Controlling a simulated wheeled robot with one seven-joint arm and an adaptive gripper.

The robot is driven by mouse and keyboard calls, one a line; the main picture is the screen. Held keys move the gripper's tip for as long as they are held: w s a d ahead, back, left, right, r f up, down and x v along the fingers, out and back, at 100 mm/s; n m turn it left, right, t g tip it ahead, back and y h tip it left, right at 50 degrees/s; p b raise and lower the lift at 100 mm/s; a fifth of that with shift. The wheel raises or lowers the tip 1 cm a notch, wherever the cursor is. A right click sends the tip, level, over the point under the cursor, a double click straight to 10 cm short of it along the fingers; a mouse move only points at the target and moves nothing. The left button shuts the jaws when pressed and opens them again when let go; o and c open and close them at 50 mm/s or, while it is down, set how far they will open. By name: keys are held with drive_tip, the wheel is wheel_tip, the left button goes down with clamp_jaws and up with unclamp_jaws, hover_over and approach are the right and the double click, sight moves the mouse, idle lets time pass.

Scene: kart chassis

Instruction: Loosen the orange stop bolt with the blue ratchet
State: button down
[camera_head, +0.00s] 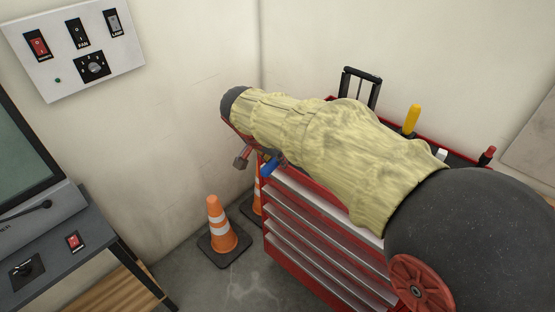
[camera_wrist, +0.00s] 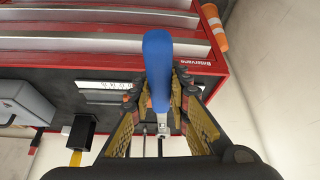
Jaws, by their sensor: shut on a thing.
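The blue ratchet (camera_wrist: 158,62) shows in the wrist view as a long blue handle with a metal end. It passes between the yellow-padded fingers of my gripper (camera_wrist: 160,95), which is shut on it. In the head view the blue handle (camera_head: 271,165) shows below my arm's covered end, beside my gripper (camera_head: 257,163), near the upper left corner of the tool chest. My arm hides part of the gripper there. The orange stop bolt is not in view, and neither is the kart chassis.
A red tool chest (camera_head: 310,237) stands under my arm, with several tools on its top. Orange cones (camera_head: 221,230) stand on the floor to its left. A grey bench (camera_head: 60,262) with a monitor is at the left. A switch panel (camera_head: 78,45) hangs on the wall.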

drive_tip(key=shift+f+b, duration=0.5)
drive_tip(key=shift+f, duration=0.25)
drive_tip(key=shift+d, duration=0.1)
